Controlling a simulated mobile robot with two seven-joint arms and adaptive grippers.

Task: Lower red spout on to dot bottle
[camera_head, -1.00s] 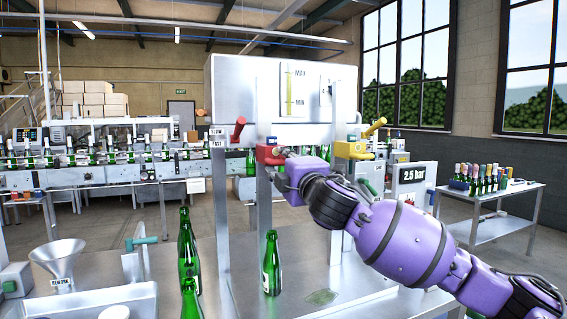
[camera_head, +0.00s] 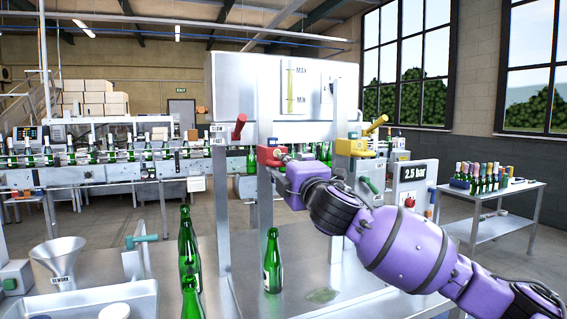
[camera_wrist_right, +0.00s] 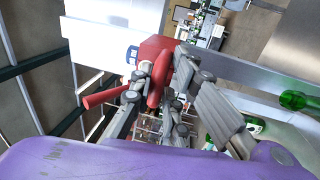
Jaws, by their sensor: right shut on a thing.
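The red spout (camera_head: 268,156) hangs at the front of the metal filling stand, on its left side. The wrist view shows the fingers (camera_wrist_right: 158,92) closed around part of the red spout (camera_wrist_right: 152,50). A green bottle (camera_head: 272,264) stands upright on the metal table below the spout, clearly apart from it. I cannot make out a dot on it. A green bottle (camera_wrist_right: 294,100) also shows at the right of the wrist view. My left gripper is not in view.
A yellow spout (camera_head: 353,148) is to the right on the stand. Several green bottles (camera_head: 188,250) stand to the left, near a funnel (camera_head: 58,260). A side table (camera_head: 490,228) with foil-topped bottles is at the right.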

